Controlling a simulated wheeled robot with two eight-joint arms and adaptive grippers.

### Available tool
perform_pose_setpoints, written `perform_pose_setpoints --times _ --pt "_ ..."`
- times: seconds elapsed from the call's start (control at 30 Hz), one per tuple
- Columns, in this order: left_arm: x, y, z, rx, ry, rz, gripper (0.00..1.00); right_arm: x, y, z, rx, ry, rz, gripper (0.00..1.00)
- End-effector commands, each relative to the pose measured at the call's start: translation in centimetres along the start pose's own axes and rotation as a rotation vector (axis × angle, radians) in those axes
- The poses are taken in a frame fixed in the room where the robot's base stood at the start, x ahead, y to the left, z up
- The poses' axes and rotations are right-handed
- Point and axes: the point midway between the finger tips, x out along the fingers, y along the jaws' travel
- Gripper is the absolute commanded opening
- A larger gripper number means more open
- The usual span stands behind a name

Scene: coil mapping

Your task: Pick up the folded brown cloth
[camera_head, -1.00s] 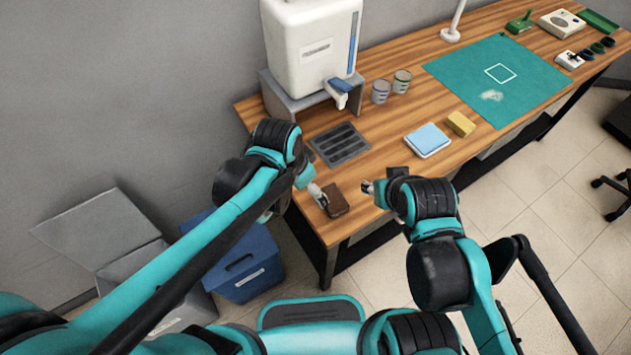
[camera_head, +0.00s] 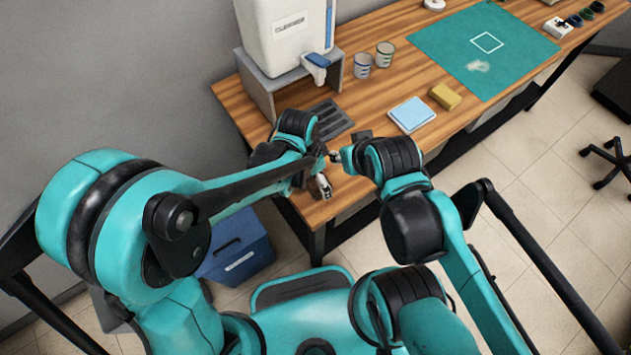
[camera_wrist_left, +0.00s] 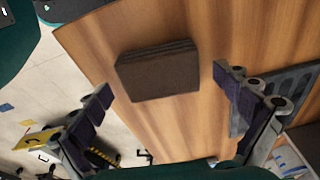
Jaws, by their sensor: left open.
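The folded brown cloth (camera_wrist_left: 157,72) lies flat on the wooden table in the left wrist view, a dark, layered rectangular pad. My left gripper (camera_wrist_left: 164,84) is open, with one finger on each side of the cloth in the picture and clear of its edges. Nothing is between the fingers in their grip. In the head view my left gripper (camera_head: 322,186) is over the near corner of the table, and my arm hides most or all of the cloth. My right gripper (camera_head: 338,157) is close by on the right, too small to read its fingers.
A black slotted tray (camera_head: 330,119) lies just beyond the grippers. A white dispenser (camera_head: 285,35) on a grey stand, two cups (camera_head: 373,60), a light blue pad (camera_head: 411,114) and a yellow block (camera_head: 445,96) stand farther off. A blue bin (camera_head: 238,250) is on the floor.

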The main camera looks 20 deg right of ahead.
Motion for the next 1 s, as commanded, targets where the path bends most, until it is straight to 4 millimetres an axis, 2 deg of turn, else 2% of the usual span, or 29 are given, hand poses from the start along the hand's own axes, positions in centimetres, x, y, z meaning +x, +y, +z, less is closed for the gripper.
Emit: perform_pose_setpoints --times 0.2,0.23,0.4,0.77,0.87,1.0 --pt "0.3 0.0 0.0 -0.001 0.000 0.000 1.00 0.0 0.0 0.0 0.000 0.000 0.000 0.40" --pt "0.3 0.0 0.0 -0.001 0.000 0.000 0.97 0.0 0.0 0.0 0.000 0.000 0.000 0.40" --pt "0.2 0.0 0.0 -0.001 0.000 0.000 0.53 0.0 0.0 0.0 0.000 0.000 0.000 0.40" --pt "0.0 0.0 0.0 -0.001 0.000 0.000 0.53 0.0 0.0 0.0 0.000 0.000 0.000 0.40" --pt "-1.1 0.0 -0.2 -0.001 0.000 0.000 0.53 -0.4 0.0 -0.3 0.000 0.000 0.000 0.40" --pt "-4.0 0.0 -0.6 -0.001 0.000 0.000 0.53 -1.4 0.0 -1.0 0.000 0.000 0.000 0.40"
